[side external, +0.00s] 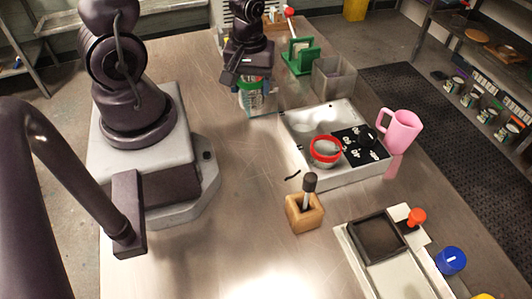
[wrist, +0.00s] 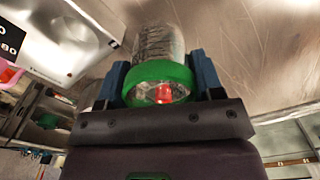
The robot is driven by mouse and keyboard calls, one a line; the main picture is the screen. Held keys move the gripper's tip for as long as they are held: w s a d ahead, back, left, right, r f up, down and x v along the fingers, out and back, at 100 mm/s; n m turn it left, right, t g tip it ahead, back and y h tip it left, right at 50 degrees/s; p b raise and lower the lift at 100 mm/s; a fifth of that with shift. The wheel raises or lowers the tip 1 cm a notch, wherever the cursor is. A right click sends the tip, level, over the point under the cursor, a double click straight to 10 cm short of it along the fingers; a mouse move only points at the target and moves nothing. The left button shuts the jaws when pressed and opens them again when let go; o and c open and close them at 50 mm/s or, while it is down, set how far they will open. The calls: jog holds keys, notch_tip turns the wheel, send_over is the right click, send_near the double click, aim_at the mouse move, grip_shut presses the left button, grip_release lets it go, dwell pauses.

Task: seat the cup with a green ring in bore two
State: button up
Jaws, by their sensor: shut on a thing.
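The clear cup with a green ring (side external: 258,101) is at the back of the table, left of the white tray (side external: 340,181). My gripper (side external: 252,84) is above it with its jaws shut on the cup. In the wrist view the green ring (wrist: 150,73) sits between the two blue fingers (wrist: 160,80), with the clear wall beyond it. I cannot tell whether the cup touches the table. A cup with a red ring (side external: 325,152) sits in the tray, beside a black panel (side external: 362,145) with white marks. The bore numbers are too small to read.
A pink mug (side external: 399,131) stands right of the tray. A grey bin (side external: 333,77) and a green stand (side external: 301,59) are behind it. A wooden block with a black-topped handle (side external: 304,213) stands in front. The table left of the tray is mostly clear.

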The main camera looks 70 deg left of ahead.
jog(key=shift+f+n, duration=0.1)
jog(key=shift+n, duration=0.6)
jog(key=shift+w+f, duration=0.1)
jog(key=shift+f, duration=3.9)
jog(key=shift+f, duration=0.1)
jog(key=o, duration=1)
